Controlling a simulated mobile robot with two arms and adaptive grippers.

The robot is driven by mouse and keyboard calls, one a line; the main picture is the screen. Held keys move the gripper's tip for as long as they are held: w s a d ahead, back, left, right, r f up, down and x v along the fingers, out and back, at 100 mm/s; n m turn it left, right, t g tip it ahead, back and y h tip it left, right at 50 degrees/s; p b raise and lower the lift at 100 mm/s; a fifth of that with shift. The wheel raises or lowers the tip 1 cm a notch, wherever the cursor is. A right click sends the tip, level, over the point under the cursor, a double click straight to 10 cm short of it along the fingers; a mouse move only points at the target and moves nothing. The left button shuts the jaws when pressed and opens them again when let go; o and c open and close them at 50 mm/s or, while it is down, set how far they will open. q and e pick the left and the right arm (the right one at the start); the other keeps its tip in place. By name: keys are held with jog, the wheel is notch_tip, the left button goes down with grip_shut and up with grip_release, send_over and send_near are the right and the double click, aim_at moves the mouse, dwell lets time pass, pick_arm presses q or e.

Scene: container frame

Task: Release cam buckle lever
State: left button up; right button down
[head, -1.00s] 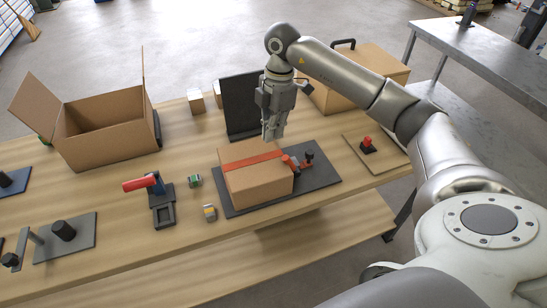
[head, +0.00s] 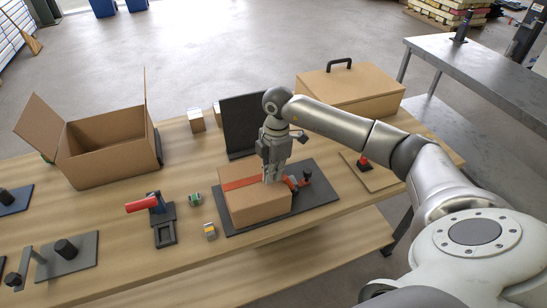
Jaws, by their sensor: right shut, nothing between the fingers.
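A closed cardboard box (head: 258,207) sits on a dark grey base plate (head: 318,192) on the wooden table. A red strap (head: 240,183) runs across the top of the box. The cam buckle with its red lever (head: 292,182) is at the right edge of the box, where the strap ends. My right gripper (head: 271,180) points down with its fingers shut and empty, at the top right of the box, just left of the lever. The fingers hide part of the strap, and I cannot tell if they touch it. My left gripper is out of view.
An open cardboard box (head: 105,150) stands at the left. A dark upright panel (head: 240,125) stands behind the strapped box. A red-handled tool (head: 160,215), small blocks (head: 209,231) and a red knob (head: 364,162) on a board lie around. A lidded box (head: 350,88) is at back right.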

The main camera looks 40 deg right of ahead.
jog(key=shift+a+f, duration=0.15)
jog(key=shift+f, duration=0.7)
jog(key=shift+s+d+r+y, duration=0.1)
jog(key=shift+d+r+y, duration=0.05)
jog(key=shift+d+y, duration=0.15)
